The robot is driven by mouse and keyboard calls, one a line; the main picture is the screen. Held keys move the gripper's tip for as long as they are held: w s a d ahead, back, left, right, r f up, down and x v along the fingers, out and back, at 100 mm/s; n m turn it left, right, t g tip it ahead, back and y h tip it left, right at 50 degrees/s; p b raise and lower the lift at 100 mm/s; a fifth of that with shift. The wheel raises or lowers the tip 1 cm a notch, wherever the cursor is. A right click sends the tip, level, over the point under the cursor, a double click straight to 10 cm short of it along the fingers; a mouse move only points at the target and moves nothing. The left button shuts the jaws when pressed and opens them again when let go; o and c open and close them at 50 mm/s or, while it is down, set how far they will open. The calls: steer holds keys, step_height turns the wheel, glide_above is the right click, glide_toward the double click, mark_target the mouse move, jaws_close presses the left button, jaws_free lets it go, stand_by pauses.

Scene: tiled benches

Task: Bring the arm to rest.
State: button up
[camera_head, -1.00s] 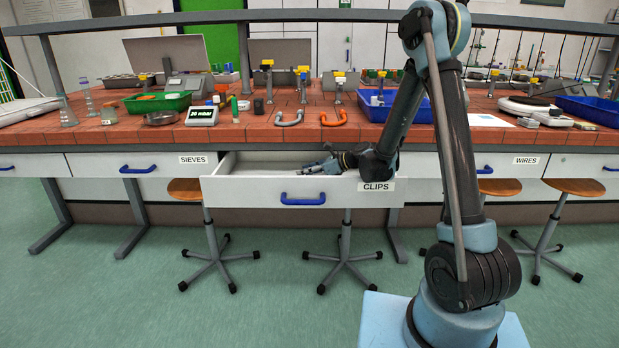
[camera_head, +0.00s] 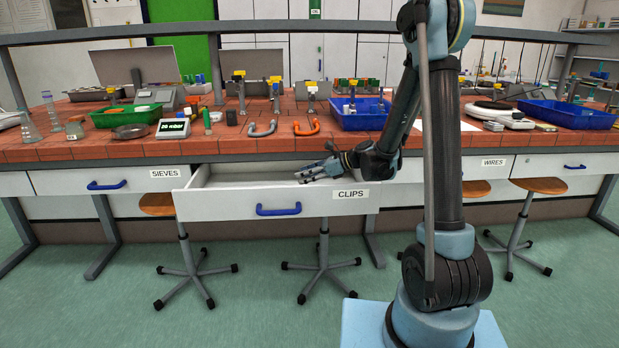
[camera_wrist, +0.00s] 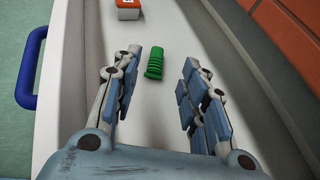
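My gripper (camera_head: 318,172) is over the open CLIPS drawer (camera_head: 230,206), near its right end, with the arm reaching over the drawer front. In the wrist view my gripper (camera_wrist: 165,90) has its fingers spread wide apart and holds nothing. A green ribbed piece (camera_wrist: 155,66) lies on the white drawer floor between and beyond the fingertips. An orange-red and white block (camera_wrist: 128,9) lies farther along the drawer. How far the fingers are above the drawer floor is hard to tell.
The tiled bench (camera_head: 250,140) above the drawer carries a green tray (camera_head: 125,116), a blue tray (camera_head: 362,118), a grey U-shaped piece (camera_head: 262,129) and an orange one (camera_head: 306,128). Stools (camera_head: 322,262) stand below. The floor in front is clear.

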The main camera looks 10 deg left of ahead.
steer(key=s+d+r+n+t+h, duration=0.1)
steer(key=d+r+n+h, duration=0.1)
steer(key=d, duration=0.3)
steer(key=s+d+r+n+t+h, duration=0.1)
steer(key=s+d+r+n+h, duration=0.1)
steer(key=d+n, duration=0.2)
steer(key=s+d+r+n+t+h, duration=0.1)
steer(key=d+r+n, duration=0.1)
steer(key=d, duration=0.6)
steer(key=shift+s+d+r+n+h, duration=0.1)
steer(key=shift+s+d+n+h, duration=0.15)
steer(key=shift+s+n+h, duration=0.2)
steer(key=s+d+r+n+t+h, duration=0.1)
steer(key=s+d+n+h, duration=0.4)
steer(key=d, duration=0.5)
steer(key=s+d+r+n+t+h, duration=0.1)
steer(key=s+d+n+h, duration=0.1)
steer(key=s+d+n, duration=0.55)
steer(key=s+f+g, duration=0.2)
steer(key=s+f, duration=0.3)
steer(key=s, duration=0.2)
steer(key=s+d+f+m+g, duration=0.1)
steer(key=s+f+g, duration=0.1)
steer(key=s+f, duration=0.3)
steer(key=s, duration=0.3)
steer(key=shift+d+f+g, duration=0.2)
steer(key=shift+f+g, duration=0.1)
steer(key=shift+f, duration=0.05)
